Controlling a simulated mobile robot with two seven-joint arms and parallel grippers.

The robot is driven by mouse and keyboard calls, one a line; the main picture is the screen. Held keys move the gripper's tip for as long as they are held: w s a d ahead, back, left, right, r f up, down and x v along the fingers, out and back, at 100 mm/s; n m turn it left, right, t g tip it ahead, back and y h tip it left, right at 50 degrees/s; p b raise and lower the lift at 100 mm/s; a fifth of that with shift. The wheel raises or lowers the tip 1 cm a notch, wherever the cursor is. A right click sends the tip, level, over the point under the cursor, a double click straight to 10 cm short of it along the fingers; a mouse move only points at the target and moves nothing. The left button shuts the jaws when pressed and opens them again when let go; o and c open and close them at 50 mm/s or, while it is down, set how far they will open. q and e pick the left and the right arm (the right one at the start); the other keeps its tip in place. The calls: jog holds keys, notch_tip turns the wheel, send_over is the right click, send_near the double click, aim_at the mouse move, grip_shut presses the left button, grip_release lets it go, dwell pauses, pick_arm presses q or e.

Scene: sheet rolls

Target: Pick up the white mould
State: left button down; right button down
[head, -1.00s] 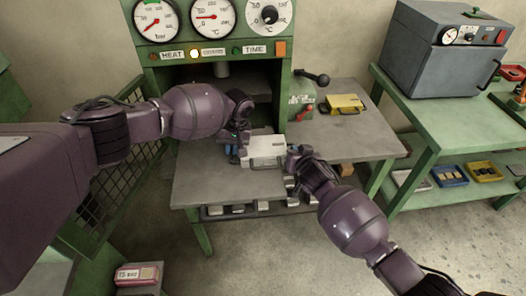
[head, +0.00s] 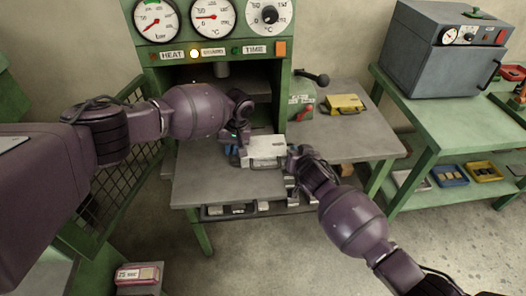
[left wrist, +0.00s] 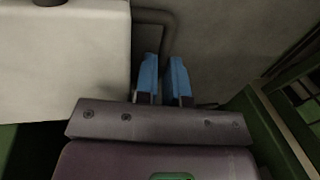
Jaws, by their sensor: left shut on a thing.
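The white mould (head: 265,148) is a pale block at the back of the grey table in front of the press, and I cannot tell whether it touches the tabletop. My left gripper (head: 236,150) is at its left side, with blue fingers. In the left wrist view the mould (left wrist: 62,62) fills the upper left, and the blue fingers (left wrist: 164,80) are shut on a dark bent handle (left wrist: 168,38) beside it. My right gripper (head: 293,160) is at the mould's right side; its fingers are too small and dark to read.
The green press (head: 215,65) with gauges stands behind, its opening facing the grey table (head: 215,180). A yellow block (head: 345,103) lies on the side table (head: 350,135). A green bench (head: 450,120) with a grey oven (head: 440,50) stands at the right. The table's front is clear.

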pick_arm(q)
jog(key=shift+w+r, duration=0.1)
jog(key=shift+r, duration=0.15)
pick_arm(e)
jog(key=shift+w+r, duration=0.1)
jog(key=shift+r, duration=0.15)
